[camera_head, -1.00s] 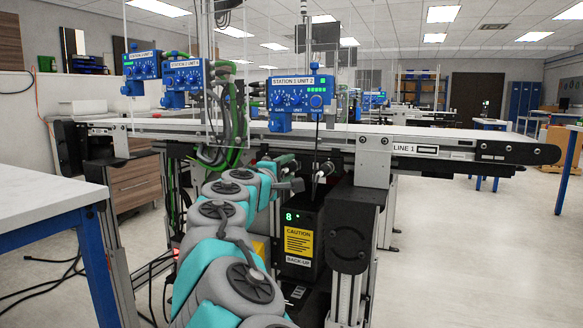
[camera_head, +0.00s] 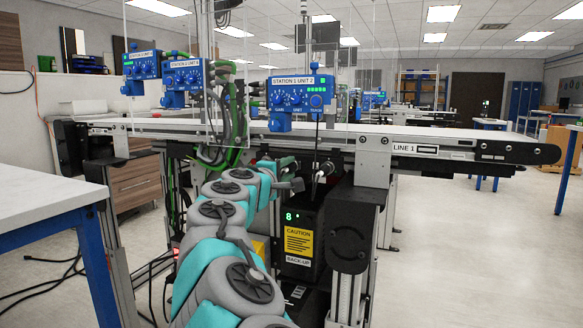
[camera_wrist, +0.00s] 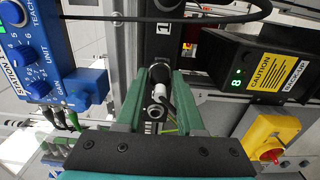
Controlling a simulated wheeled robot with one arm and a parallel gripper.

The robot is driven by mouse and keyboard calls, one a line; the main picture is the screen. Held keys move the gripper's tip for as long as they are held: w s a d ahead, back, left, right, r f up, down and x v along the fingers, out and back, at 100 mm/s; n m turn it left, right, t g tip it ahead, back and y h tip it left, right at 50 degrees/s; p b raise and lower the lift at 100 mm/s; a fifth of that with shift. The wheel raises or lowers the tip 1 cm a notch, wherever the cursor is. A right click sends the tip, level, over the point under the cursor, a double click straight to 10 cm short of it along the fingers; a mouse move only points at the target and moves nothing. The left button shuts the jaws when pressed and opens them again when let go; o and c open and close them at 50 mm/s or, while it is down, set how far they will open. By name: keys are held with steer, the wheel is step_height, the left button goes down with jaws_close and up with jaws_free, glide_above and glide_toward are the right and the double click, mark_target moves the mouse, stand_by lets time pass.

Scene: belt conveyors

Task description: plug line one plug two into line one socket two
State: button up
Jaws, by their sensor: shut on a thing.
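My gripper (camera_wrist: 160,88) shows in the wrist view as two green fingers closed around a small white plug (camera_wrist: 160,93). A dark cable runs off the plug's right side. A round black part (camera_wrist: 160,72) sits straight beyond the plug's tip, in line with it. I cannot tell whether the two touch or whether this part is the socket. In the head view the end of my arm reaches under the LINE 1 conveyor, where the fingers are too small to make out.
The conveyor (camera_head: 430,150) runs overhead. A black back-up box (camera_head: 300,235) with a yellow caution label stands below it; it also shows in the wrist view (camera_wrist: 270,75). A yellow switch (camera_wrist: 270,138) with a red knob is at right. The blue station unit (camera_wrist: 40,55) is at left. Cables hang nearby.

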mark_target(286, 169)
jaws_close()
stand_by(0.3)
steer(key=shift+b+v, duration=0.4)
steer(key=shift+v, duration=2.1)
